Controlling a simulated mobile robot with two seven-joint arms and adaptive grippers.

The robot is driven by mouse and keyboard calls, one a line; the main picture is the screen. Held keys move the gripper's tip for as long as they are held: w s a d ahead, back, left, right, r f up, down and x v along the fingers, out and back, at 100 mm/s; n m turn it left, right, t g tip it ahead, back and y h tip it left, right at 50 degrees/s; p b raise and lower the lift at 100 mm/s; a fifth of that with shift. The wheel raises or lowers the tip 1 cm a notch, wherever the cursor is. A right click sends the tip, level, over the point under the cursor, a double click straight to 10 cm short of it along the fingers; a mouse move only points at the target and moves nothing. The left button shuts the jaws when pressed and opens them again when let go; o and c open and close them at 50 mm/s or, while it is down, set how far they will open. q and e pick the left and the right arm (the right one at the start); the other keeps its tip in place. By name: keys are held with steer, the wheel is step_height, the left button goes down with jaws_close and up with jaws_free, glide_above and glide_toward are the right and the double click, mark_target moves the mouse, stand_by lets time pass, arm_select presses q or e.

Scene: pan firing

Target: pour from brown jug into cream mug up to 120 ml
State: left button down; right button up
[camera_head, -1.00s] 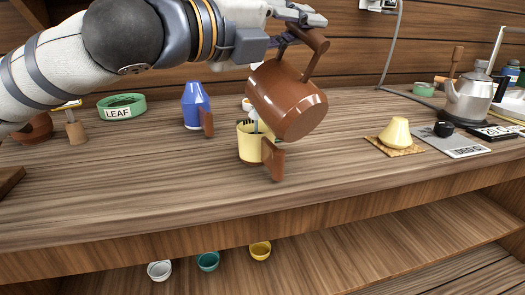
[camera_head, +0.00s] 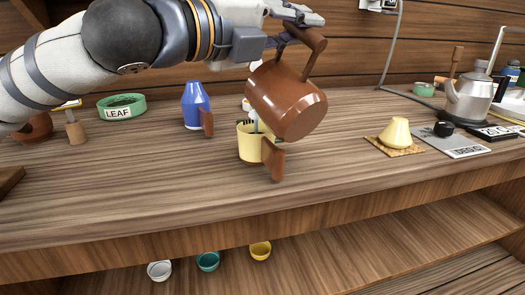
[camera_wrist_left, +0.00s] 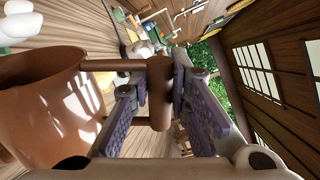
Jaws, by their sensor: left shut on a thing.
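My left gripper (camera_head: 300,36) is shut on the jug's handle. In the left wrist view, the gripper's purple-padded fingers (camera_wrist_left: 160,92) close on the handle beside the jug body (camera_wrist_left: 45,115). My right gripper is not seen.
A blue vessel (camera_head: 195,107) stands left of the mug, with a green LEAF ring (camera_head: 121,107) farther left. At right are a cream cone (camera_head: 397,133) on a coaster, a scale (camera_head: 452,141) and a kettle (camera_head: 468,98).

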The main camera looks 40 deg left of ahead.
mark_target(317, 33)
arm_select(q)
steer(key=shift+w+a+n, duration=0.1)
steer(key=shift+a+n, duration=0.2)
steer(key=shift+a, duration=0.1)
stand_by(2.1)
steer(key=d+m, duration=0.2)
steer(key=s+d+m, duration=0.1)
steer(key=d, duration=0.1)
steer(key=shift+s+d+m, duration=0.15)
steer(key=shift+d+m, duration=0.05)
steer(key=shift+m, duration=0.2)
steer(key=s+d+f+m+b, duration=0.3)
steer(key=d+f+m+b, duration=0.2)
steer(key=d, duration=0.6)
step_height(317, 33, down, 2)
steer(key=m, duration=0.3)
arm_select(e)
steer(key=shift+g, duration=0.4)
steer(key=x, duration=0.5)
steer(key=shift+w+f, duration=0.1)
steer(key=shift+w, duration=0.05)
arm_select(q)
steer(key=shift+s+r, duration=0.1)
